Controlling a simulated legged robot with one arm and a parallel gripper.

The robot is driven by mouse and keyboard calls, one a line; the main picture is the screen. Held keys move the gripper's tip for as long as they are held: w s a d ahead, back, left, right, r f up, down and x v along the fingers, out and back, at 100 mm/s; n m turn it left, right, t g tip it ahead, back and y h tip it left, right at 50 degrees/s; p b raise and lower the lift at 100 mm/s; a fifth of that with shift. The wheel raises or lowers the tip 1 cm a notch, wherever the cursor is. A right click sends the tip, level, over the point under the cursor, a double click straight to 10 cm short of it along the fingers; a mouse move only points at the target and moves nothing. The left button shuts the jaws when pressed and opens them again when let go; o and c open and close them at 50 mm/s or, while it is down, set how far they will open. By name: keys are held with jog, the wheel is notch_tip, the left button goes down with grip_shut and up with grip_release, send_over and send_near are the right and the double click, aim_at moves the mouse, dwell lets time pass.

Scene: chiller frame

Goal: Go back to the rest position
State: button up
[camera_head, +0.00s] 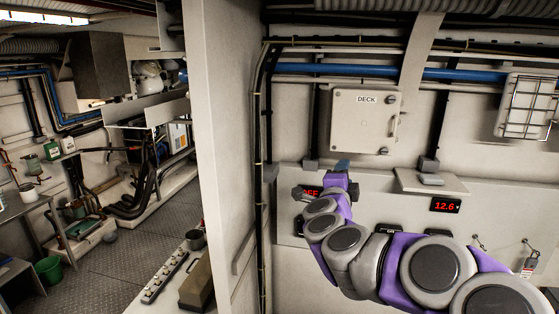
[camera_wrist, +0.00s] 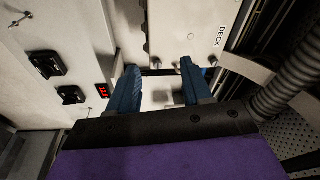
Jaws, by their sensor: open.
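My gripper (camera_head: 342,166) is at the wall panel in the head view, below the white DECK box (camera_head: 365,120). The purple and grey arm reaches up to it from the lower right. In the wrist view my gripper (camera_wrist: 160,78) has its two blue fingers spread apart, with nothing held between them. A pale surface with a small grey block (camera_wrist: 163,97) shows behind the gap. The arm partly hides a red display (camera_head: 311,191) in the head view. Whether a fingertip touches the wall or a fitting cannot be told.
A small shelf (camera_head: 432,182) and a 12.6 display (camera_head: 445,205) are on the panel to the right. A blue pipe (camera_head: 465,75) runs above. A white partition (camera_head: 222,120) stands left, with a bench carrying a power strip (camera_head: 165,277) and open floor (camera_head: 130,252) beyond.

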jog(key=s+a+f+n+y+b, duration=0.2)
jog(key=s+a+f+n+y, duration=0.1)
jog(key=a+n+y, duration=0.4)
jog(key=s+a+f+n+y+b, duration=0.3)
jog(key=a+n+y, duration=0.15)
jog(key=a, duration=0.35)
jog(key=s+a+f+n+g+y+b, duration=0.3)
jog(key=s+a+f+n+g, duration=0.25)
jog(key=s+f, duration=0.5)
jog(key=s+d+f+n+g+h+b, duration=0.4)
jog(key=s+f+g, duration=0.3)
jog(key=s+f, duration=0.9)
jog(key=s+d+f+g+h+b, duration=0.1)
jog(key=s+d+f+g, duration=0.2)
jog(key=s+d, duration=0.2)
jog(key=s+d+f+g+h+b, duration=0.1)
jog(key=s+d+f+g+b, duration=0.1)
jog(key=s, duration=1)
jog(key=d+f+g, duration=0.1)
jog(key=d+f, duration=0.1)
jog(key=d, duration=0.1)
jog(key=shift+s+f, duration=0.25)
jog(key=shift+f, duration=0.05)
jog(key=shift+o, duration=0.3)
jog(key=shift+g+h, duration=0.25)
